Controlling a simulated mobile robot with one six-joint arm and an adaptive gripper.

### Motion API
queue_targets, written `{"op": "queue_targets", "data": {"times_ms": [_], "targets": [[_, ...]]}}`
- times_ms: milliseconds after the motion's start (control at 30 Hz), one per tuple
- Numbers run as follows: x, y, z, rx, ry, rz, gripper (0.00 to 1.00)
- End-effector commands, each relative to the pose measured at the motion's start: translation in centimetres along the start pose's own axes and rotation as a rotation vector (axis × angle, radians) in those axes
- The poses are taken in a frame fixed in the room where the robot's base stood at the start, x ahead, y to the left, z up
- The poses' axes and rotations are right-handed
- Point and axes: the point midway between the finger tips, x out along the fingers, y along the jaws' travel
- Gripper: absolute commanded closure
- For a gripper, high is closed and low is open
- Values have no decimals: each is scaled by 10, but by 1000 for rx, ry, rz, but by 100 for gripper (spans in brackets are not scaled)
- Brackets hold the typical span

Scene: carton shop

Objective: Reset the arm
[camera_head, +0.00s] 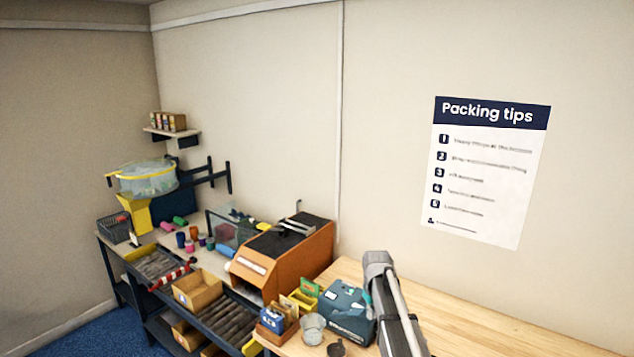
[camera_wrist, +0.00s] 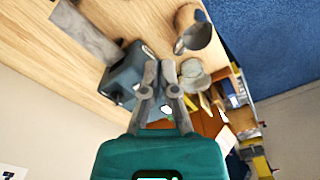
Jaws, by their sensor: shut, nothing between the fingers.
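My gripper (camera_wrist: 160,68) shows in the wrist view with its two grey fingers together and nothing between them. It points over the wooden table (camera_wrist: 120,30), with a dark blue-grey box (camera_wrist: 122,75) behind and beside the fingers. In the head view a grey part of my arm rises at the lower middle, in front of the table (camera_head: 480,315). The fingers cannot be made out there. The same box (camera_head: 347,308) stands just left of my arm. I cannot tell the exact gap between fingers and box.
Left of the box are a clear cup (camera_head: 312,328), a dark cup (camera_head: 336,347) and small cartons (camera_head: 271,318). An orange machine (camera_head: 283,260) stands behind them. A roller conveyor (camera_head: 222,318) runs further left. The table to the right looks clear. A Packing tips poster (camera_head: 485,175) hangs on the wall.

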Motion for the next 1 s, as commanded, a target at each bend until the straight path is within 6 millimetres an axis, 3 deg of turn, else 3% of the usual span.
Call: {"op": "queue_targets", "data": {"times_ms": [233,800,1000], "targets": [[38,-17,48,63,0,0,100],[139,-68,188,279,0,1,100],[161,-81,221,337,0,1,100]]}}
